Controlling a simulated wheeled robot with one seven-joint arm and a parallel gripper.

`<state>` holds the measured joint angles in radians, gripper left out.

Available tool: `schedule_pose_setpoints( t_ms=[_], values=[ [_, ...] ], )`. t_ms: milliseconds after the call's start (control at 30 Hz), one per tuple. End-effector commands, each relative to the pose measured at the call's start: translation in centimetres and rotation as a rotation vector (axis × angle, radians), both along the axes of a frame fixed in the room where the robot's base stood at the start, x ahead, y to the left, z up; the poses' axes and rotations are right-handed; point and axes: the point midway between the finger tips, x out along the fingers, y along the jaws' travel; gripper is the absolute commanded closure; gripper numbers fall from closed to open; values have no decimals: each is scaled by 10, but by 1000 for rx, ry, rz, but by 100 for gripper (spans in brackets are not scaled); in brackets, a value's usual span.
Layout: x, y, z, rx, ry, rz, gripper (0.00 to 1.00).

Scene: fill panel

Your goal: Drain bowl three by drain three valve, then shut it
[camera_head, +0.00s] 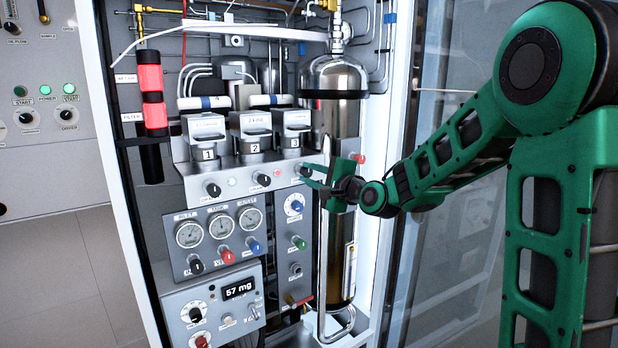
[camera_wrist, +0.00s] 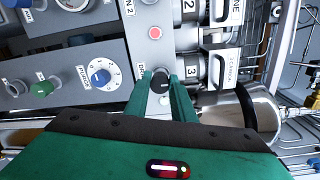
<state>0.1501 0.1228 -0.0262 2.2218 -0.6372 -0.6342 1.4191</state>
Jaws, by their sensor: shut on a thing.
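The drain three valve (camera_wrist: 160,81) is a dark round knob on the sloped silver panel below that bowl. My gripper (camera_wrist: 160,84) has its two green fingers on either side of this knob, shut on it. In the head view my gripper (camera_head: 309,177) reaches the panel from the right. The level inside bowl three cannot be made out.
A red lamp (camera_head: 277,173) sits between the drain two knob (camera_head: 263,179) and my fingers. A tall polished cylinder (camera_head: 340,100) stands close to my gripper. Gauges (camera_head: 220,226) and a display reading 57 mg (camera_head: 239,288) are below. Open cabinet door glass is at right.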

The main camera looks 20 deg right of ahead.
Motion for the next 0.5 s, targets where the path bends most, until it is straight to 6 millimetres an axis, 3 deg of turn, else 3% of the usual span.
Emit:
schedule_pose_setpoints(
  t_ms=[133,167,233,500],
  values=[
    [1,-7,-4,-5,7,-13,100],
    [1,-7,-4,-5,7,-13,73],
    [1,-6,-4,-5,6,-11,59],
    [0,-3,-2,-3,3,-5,59]
  ],
)
